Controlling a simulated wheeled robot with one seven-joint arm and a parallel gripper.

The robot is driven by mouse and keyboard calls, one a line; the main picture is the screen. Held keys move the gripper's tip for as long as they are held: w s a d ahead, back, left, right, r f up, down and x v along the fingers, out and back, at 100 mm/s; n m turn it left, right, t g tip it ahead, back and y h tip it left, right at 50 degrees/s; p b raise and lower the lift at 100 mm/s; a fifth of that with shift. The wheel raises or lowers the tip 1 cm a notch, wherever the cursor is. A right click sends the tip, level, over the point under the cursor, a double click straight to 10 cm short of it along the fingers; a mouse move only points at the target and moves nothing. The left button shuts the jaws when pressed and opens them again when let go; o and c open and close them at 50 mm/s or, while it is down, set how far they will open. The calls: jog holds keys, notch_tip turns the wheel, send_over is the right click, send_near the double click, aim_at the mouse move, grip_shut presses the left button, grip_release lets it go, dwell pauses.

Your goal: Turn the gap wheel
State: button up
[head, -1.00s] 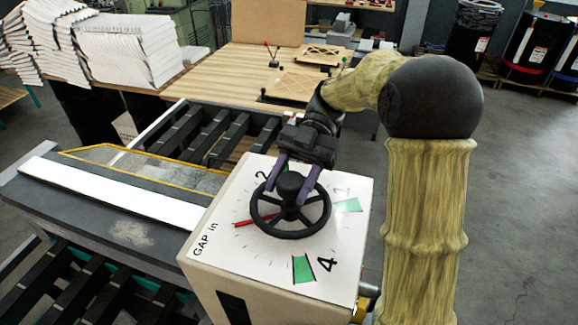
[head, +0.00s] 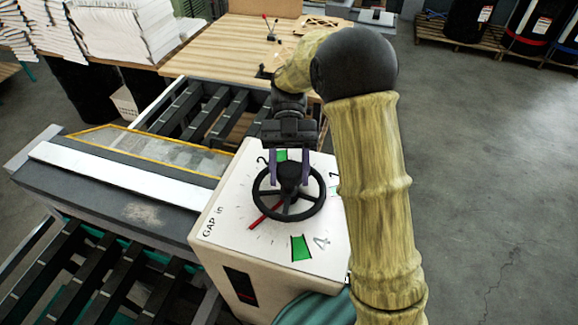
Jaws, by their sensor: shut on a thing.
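The gap wheel (head: 289,215) is a black spoked handwheel with a central hub, on top of a pale box with a dial face (head: 232,226) marked "GAP in". A red pointer (head: 262,216) sticks out from under the wheel toward the lower left. The exact contact at the fingertips is partly hidden by the hub.
A machine bed with a white strip (head: 120,177) and dark roller bars (head: 92,268) lies left of the box. A wooden table (head: 235,50) with stacked white sheets (head: 128,35) stands behind. Open floor (head: 490,190) lies to the right.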

jog(key=o, duration=1.4)
jog(key=shift+c, duration=0.2)
jog(key=shift+w, duration=0.1)
jog(key=shift+f+b, duration=0.1)
jog(key=shift+b, duration=0.3)
